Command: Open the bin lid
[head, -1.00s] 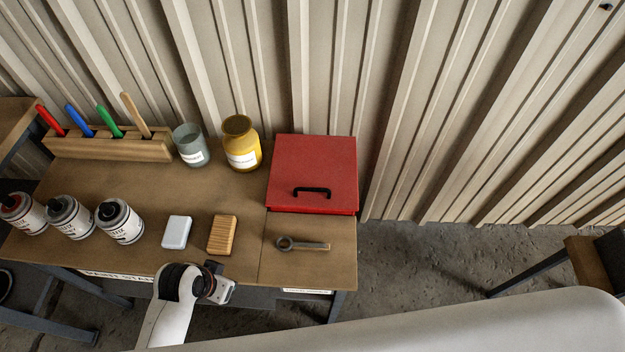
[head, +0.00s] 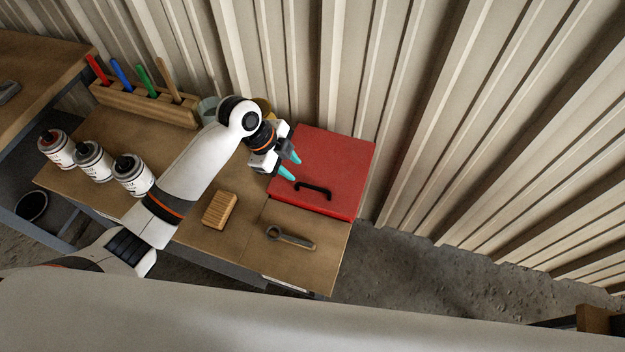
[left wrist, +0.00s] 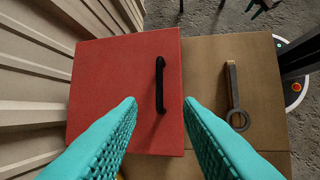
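The red bin (head: 340,158) stands at the right end of the workbench with its flat lid shut. A black bar handle (head: 313,188) is on the lid near its front edge. My left gripper (head: 292,167) is over the left part of the lid, its teal fingers spread and empty. In the left wrist view the red lid (left wrist: 110,90) lies beyond the fingers, and the black handle (left wrist: 160,84) shows ahead between the open fingertips (left wrist: 160,103), apart from them.
A wrench (head: 290,238) and a wooden block (head: 220,210) lie on the workbench (head: 305,265) in front of the bin. Several cans, including one white can (head: 133,175), stand at left. A wooden rack (head: 145,102) holds coloured handles. A corrugated wall (head: 400,120) rises close behind.

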